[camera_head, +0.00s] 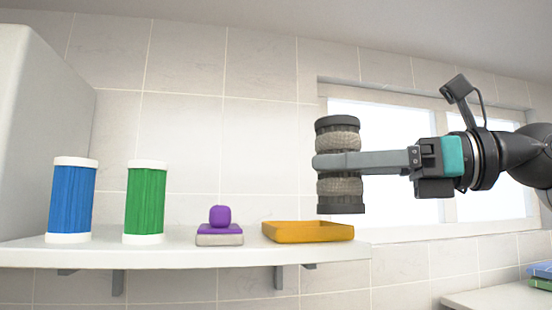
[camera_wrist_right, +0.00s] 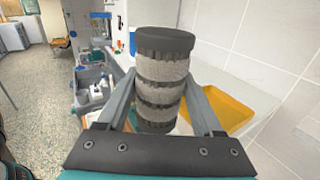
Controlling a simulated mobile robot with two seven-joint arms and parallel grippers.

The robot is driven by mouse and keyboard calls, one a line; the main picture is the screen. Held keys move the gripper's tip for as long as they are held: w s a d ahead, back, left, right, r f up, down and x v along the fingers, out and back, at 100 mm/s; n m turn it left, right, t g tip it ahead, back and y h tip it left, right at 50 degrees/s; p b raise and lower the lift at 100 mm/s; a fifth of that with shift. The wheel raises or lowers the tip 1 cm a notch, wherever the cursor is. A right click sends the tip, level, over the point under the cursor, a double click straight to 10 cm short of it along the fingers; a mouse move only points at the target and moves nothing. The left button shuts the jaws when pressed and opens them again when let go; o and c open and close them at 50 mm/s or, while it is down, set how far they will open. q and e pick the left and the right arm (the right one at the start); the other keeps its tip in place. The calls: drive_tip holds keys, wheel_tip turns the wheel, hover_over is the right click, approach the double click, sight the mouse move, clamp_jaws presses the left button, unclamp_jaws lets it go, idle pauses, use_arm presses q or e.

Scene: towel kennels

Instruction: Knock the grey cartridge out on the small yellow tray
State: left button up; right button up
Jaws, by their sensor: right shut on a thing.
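The grey cartridge (camera_head: 338,188) is a cylinder with dark end caps and a mottled grey body. My right gripper (camera_head: 330,161) is shut around its middle and holds it upright, in the air, above and a little right of the yellow tray. In the right wrist view the cartridge (camera_wrist_right: 162,75) stands between the two fingers (camera_wrist_right: 160,105). The small yellow tray (camera_head: 308,232) lies on the right end of the shelf and looks empty from here. The tray also shows in the right wrist view (camera_wrist_right: 228,108), right of the cartridge. My left gripper is not in view.
The white shelf (camera_head: 200,255) also holds a blue cartridge (camera_head: 72,200), a green cartridge (camera_head: 146,202) and a purple-topped block (camera_head: 219,228). A window (camera_head: 385,120) is behind my right arm. Folded cloths (camera_head: 541,275) lie on a lower surface at the right.

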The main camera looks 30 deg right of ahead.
drive_tip(key=shift+a+r, duration=0.15)
drive_tip(key=shift+r, duration=0.15)
drive_tip(key=shift+w+a+r, duration=0.1)
drive_tip(key=shift+w, duration=0.1)
drive_tip(key=shift+w+d+p, duration=0.25)
drive_tip(key=shift+d+p, duration=0.15)
drive_tip(key=shift+w+d, duration=0.15)
drive_tip(key=shift+w, duration=0.1)
drive_tip(key=w+p, duration=0.2)
drive_tip(key=w, duration=0.1)
drive_tip(key=w+d+p, duration=0.1)
drive_tip(key=w, duration=0.1)
drive_tip(key=shift+w, duration=0.25)
drive_tip(key=w+p, duration=0.1)
drive_tip(key=w, duration=0.1)
drive_tip(key=w+d+p, duration=0.1)
drive_tip(key=w+p, duration=0.1)
drive_tip(key=shift+w+f, duration=0.15)
drive_tip(key=shift+f, duration=0.05)
drive_tip(key=shift+w+f, duration=0.2)
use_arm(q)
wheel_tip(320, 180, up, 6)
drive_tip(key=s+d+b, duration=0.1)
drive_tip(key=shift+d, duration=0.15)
use_arm(e)
drive_tip(key=shift+f, duration=0.7)
